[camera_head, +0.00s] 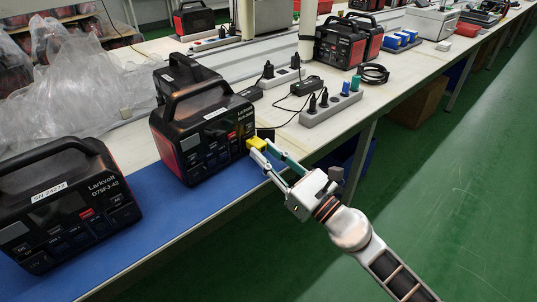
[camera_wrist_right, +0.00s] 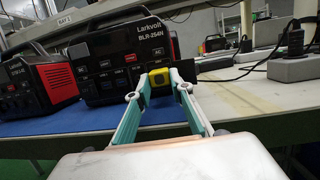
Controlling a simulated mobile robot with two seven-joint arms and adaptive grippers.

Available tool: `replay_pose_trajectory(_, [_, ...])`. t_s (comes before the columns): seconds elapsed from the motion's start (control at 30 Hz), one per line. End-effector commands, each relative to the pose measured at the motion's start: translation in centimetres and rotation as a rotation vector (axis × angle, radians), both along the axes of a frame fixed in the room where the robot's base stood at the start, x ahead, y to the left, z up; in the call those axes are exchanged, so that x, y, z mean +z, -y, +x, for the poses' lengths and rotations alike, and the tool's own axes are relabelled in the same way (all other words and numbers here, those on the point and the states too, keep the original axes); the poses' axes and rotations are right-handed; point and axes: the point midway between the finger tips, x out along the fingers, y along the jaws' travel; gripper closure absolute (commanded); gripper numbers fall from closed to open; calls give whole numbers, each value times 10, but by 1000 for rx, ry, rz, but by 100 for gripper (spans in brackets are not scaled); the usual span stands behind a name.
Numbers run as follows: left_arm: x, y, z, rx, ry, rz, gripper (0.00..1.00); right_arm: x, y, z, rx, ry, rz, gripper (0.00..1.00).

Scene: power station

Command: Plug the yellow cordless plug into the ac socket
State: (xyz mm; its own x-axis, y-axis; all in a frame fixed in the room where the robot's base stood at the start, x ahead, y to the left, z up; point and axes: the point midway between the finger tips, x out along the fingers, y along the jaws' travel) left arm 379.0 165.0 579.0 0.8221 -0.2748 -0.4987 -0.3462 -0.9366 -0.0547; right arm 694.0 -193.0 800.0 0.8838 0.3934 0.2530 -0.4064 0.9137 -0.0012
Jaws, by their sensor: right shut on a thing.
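The yellow cordless plug (camera_head: 257,144) is held between the fingertips of my right gripper (camera_head: 265,152). In the wrist view the plug (camera_wrist_right: 160,78) sits between the two teal-lined fingers (camera_wrist_right: 160,86), in front of the lower right of the power station's face. The black and red power station (camera_head: 203,130) stands on the blue mat, its panel facing my arm; it also shows in the wrist view (camera_wrist_right: 110,60). The plug is at or very close to the panel's right side. I cannot tell whether it touches or enters an AC socket, since the plug hides that spot. My left gripper is not in view.
Another power station (camera_head: 65,205) stands at the left on the blue mat (camera_head: 150,225). Grey power strips (camera_head: 332,106) with plugs and black cables lie on the table to the right. Clear plastic wrap (camera_head: 70,90) lies behind. The green floor in front is open.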

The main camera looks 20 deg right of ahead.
Motion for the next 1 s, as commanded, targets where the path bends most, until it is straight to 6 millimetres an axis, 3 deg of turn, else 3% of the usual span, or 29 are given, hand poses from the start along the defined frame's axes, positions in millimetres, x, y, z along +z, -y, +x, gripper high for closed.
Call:
replay_pose_trajectory(0.77, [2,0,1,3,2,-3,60,0,-1,4,0,1,0,100])
replay_pose_trajectory(0.8, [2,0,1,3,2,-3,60,0,-1,4,-1,0,0,71])
replay_pose_trajectory(0.83, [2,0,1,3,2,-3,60,0,-1,4,-1,0,0,63])
replay_pose_trajectory(0.87, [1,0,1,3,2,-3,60,0,-1,4,-1,0,0,59])
replay_pose_trajectory(1.0, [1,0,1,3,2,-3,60,0,-1,4,0,0,0,59])
